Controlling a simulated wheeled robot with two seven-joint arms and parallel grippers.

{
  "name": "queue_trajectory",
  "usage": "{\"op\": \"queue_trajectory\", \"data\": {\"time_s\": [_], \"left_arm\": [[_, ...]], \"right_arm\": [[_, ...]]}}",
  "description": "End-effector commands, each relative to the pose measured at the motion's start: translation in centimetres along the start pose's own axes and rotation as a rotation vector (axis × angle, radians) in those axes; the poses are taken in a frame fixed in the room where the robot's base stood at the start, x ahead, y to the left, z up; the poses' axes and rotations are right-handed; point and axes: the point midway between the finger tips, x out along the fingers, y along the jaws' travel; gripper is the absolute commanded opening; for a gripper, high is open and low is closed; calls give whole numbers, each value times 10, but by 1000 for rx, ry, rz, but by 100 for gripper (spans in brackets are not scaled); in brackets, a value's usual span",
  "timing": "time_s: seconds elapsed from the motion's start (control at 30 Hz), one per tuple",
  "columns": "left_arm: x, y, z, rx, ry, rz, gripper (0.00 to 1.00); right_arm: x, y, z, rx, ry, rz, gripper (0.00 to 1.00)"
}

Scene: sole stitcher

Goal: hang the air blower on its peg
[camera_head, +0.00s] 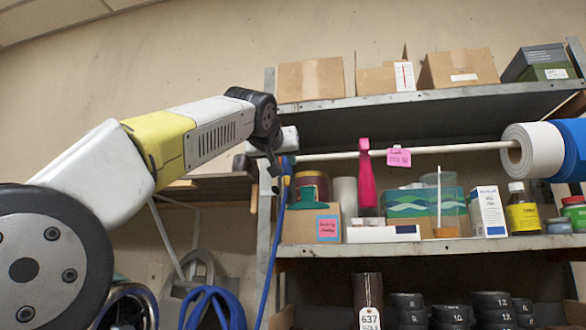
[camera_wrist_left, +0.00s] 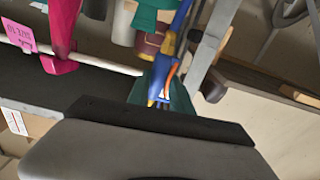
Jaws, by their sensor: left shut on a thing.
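The air blower (camera_head: 287,166), blue with an orange part, is at the tip of my left gripper (camera_head: 276,172), which is shut on it beside the left shelf post. Its blue hose (camera_head: 271,265) hangs down from it. In the left wrist view the blower (camera_wrist_left: 161,82) shows just beyond the dark edge of my gripper housing, with the fingers mostly hidden. I cannot make out the peg for certain; the area around the post is partly covered by my gripper. My right gripper is not in view.
A pale rod (camera_head: 450,148) runs across the shelf front, with a pink tag (camera_head: 398,158) and a pink bottle (camera_head: 366,185) near it. The lower shelf (camera_head: 440,246) is crowded with boxes and jars. A wooden ledge (camera_head: 205,190) lies left of the post.

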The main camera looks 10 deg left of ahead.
Motion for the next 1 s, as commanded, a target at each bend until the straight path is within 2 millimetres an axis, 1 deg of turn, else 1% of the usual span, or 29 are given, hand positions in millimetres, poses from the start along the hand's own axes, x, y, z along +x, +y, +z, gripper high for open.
{"op": "queue_trajectory", "data": {"time_s": [0.53, 1.0], "left_arm": [[3, 0, 0, -1, 2, 0, 0], [4, -1, 7, -1, 2, 0, 0]], "right_arm": [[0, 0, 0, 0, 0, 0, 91], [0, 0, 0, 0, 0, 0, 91]]}}
